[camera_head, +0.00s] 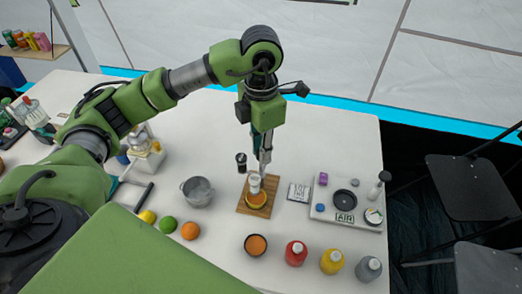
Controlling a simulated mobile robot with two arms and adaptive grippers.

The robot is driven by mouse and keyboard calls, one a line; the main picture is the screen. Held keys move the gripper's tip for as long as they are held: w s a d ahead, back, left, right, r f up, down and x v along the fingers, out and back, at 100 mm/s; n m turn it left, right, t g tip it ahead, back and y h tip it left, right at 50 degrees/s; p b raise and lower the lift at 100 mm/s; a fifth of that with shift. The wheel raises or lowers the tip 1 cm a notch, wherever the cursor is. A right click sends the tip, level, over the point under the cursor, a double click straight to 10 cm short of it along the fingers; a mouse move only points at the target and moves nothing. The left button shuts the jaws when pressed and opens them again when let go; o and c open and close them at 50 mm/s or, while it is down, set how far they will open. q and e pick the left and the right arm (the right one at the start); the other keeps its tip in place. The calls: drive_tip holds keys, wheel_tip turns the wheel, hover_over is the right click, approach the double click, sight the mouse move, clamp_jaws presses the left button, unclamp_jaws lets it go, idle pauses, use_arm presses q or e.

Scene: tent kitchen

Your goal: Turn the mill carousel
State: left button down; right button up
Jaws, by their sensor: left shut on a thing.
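The mill carousel (256,198), small with a whitish upper part and an orange-yellow lower part, stands on a wooden board (244,209) in the middle of the white table. My left gripper (263,167) reaches down from above, fingers pointing down, and is shut at the top of the carousel. The fingertips are small in the picture and partly cover what they hold. My right gripper is not in view.
A metal pot (197,191) and a dark jar (241,162) stand left of the board. A grey panel (330,213) lies to the right. An orange-filled bowl (255,245), a red bottle (296,253), a yellow bottle (331,260) and fruit (190,230) are in front.

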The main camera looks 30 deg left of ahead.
use_arm(q)
drive_tip(key=shift+w+r+n, duration=0.1)
drive_tip(key=shift+n, duration=0.2)
drive_tip(key=c, duration=1.9)
unclamp_jaws()
wheel_tip(320, 180, up, 12)
